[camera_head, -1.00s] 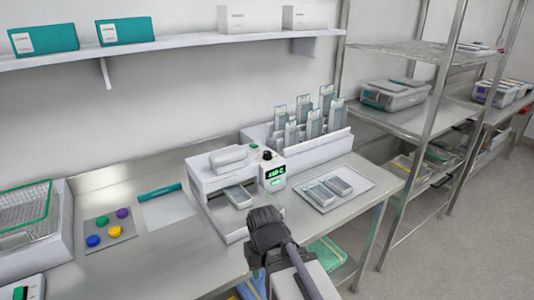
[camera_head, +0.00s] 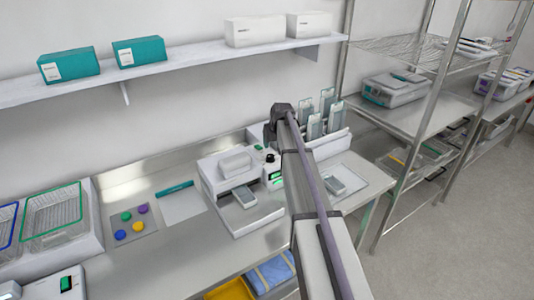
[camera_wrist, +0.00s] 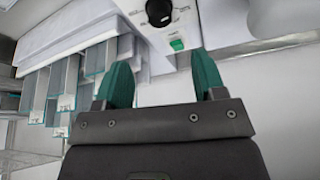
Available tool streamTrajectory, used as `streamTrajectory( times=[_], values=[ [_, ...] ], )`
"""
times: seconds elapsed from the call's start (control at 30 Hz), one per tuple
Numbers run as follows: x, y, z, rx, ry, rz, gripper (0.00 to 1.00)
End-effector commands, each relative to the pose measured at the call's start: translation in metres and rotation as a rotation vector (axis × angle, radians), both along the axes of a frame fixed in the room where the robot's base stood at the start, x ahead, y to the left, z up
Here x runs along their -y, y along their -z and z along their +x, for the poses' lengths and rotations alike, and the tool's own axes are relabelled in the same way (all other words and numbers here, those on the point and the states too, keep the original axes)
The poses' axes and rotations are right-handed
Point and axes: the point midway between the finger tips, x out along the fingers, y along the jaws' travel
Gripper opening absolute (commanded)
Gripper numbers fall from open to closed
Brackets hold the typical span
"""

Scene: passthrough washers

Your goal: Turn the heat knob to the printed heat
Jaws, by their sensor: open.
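The white sealing machine (camera_head: 213,174) stands on the steel bench. My gripper (camera_wrist: 163,68) has two green fingers, spread apart and empty. They point toward the panel, with the knob beyond the tips and not between them. The fingertips are hidden in the head view.
A white rack of upright pouches (camera_head: 335,145) stands behind and right of the machine, close to my arm. A tray with a pouch (camera_head: 360,172) lies to the right. A mat with coloured discs (camera_head: 118,232) and wire baskets (camera_head: 52,212) are at left. A shelf (camera_head: 190,70) hangs above.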

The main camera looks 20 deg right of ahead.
Motion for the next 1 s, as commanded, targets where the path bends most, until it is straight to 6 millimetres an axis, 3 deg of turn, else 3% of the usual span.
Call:
streamTrajectory(
  times=[0.43,0.77,1.0],
  values=[
    [0.002,0.093,0.035,-0.002,0.001,0.001,0.64],
    [0.002,0.096,0.039,-0.003,0.001,0.001,0.64],
    [0.002,0.096,0.039,-0.003,0.001,0.001,0.43]
  ],
)
